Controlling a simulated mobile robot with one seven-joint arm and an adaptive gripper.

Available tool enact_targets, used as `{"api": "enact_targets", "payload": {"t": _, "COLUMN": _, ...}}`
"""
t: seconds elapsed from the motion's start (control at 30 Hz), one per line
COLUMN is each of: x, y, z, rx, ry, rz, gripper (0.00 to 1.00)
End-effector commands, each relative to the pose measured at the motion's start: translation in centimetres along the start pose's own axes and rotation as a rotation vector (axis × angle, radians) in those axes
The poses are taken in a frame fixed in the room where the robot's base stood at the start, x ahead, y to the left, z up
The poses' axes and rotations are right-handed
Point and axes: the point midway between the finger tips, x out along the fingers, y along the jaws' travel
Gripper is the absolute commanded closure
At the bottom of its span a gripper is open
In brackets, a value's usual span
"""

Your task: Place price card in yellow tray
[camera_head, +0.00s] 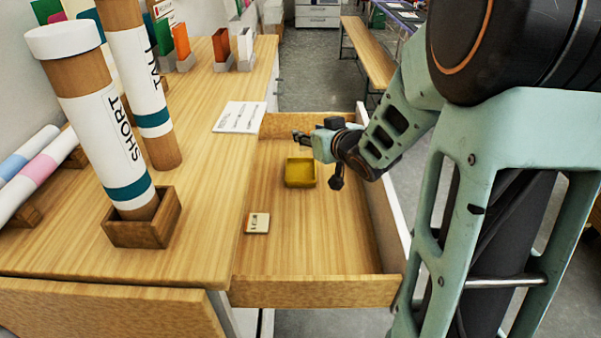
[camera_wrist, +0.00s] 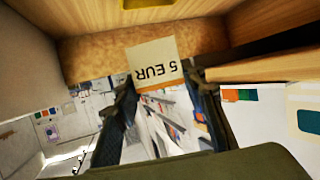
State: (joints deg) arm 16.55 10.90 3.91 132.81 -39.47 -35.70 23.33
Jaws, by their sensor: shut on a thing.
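The price card (camera_wrist: 155,62) is cream with "5 EUR" upside down in the wrist view and a thin orange-brown edge. My gripper (camera_wrist: 165,98) is shut on it, with a finger at each side. In the head view my gripper (camera_head: 303,136) is over the open drawer, just behind the yellow tray (camera_head: 300,184); I cannot make out the card there. The tray is a small square on the drawer floor. A bit of the yellow tray (camera_wrist: 148,3) shows at the wrist view's top edge. The gripper hides part of the drawer's far end.
A small pale card-like thing (camera_head: 257,223) lies in the drawer (camera_head: 322,292) in front of the tray. A white printed sheet (camera_head: 240,117) lies on the counter left. A tall "SHORT" tube (camera_head: 110,140) stands in a wooden holder (camera_head: 141,222). The drawer's right-hand floor looks clear.

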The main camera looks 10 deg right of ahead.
Motion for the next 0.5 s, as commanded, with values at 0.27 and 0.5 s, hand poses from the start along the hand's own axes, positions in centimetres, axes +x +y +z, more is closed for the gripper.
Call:
{"api": "enact_targets", "payload": {"t": 0.27, "x": 0.4, "y": -2.4, "z": 3.4, "rx": -0.001, "ry": 0.0, "rz": -0.001, "gripper": 0.71}}
{"api": "enact_targets", "payload": {"t": 0.5, "x": 0.9, "y": -3.3, "z": 5.8, "rx": 0.001, "ry": -0.003, "rz": 0.0, "gripper": 0.71}}
